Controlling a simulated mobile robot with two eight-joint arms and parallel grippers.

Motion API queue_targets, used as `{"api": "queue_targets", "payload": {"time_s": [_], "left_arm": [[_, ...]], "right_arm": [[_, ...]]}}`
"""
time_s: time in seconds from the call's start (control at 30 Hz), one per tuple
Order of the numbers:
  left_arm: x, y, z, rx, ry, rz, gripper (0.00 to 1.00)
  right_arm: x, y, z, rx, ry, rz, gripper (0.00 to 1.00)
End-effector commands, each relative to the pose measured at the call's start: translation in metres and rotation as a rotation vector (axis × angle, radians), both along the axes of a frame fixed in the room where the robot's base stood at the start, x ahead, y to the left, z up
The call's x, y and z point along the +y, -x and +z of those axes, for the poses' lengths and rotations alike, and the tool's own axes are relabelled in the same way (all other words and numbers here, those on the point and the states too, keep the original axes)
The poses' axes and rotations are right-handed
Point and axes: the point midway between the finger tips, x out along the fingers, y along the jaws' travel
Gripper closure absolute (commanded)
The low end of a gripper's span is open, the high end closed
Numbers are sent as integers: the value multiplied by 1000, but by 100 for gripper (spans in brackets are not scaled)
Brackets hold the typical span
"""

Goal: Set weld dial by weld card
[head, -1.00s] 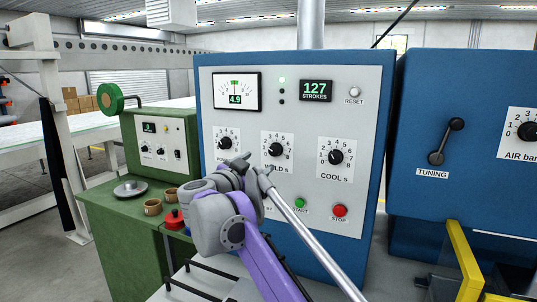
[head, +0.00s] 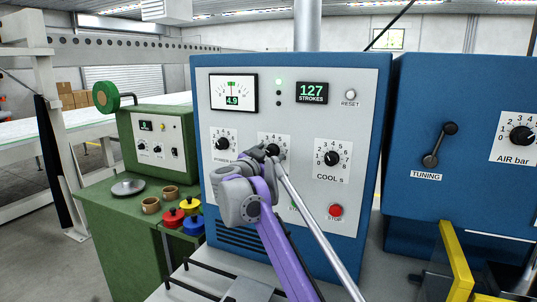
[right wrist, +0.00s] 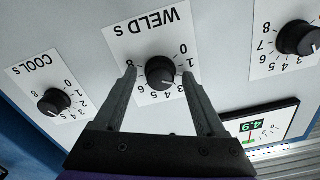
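The weld dial is a black knob on a white plate marked WELD s; in the right wrist view the knob (right wrist: 160,72) shows upside down, and its pointer is hard to read. My right gripper (right wrist: 160,75) is open, with one fingertip on each side of the knob and a gap to it on both sides. In the head view my right gripper (head: 264,154) covers much of the WELD plate (head: 275,138). I cannot make out a weld card in either view. My left gripper is out of view.
The COOL s dial (head: 332,158) and POWER dial (head: 223,143) flank the weld dial. A red stop button (head: 335,211) lies below right. A display (head: 312,93) reads 127 strokes. A green bench (head: 110,190) with cups and coloured knobs stands left; a blue cabinet (head: 475,90) stands right.

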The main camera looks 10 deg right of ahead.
Motion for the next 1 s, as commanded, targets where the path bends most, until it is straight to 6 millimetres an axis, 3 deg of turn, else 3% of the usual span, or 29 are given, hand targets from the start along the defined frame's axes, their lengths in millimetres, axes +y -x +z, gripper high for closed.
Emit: {"api": "queue_targets", "payload": {"time_s": [0.03, 0.4, 0.77, 1.0], "left_arm": [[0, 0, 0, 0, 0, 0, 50], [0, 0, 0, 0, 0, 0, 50], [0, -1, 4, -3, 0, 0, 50], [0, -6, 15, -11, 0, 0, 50]], "right_arm": [[0, 0, 0, 0, 0, 0, 37], [0, 0, 0, 0, 0, 0, 100], [0, 0, 1, -24, -36, 0, 100], [0, 0, 3, -104, -154, -1, 100]]}}
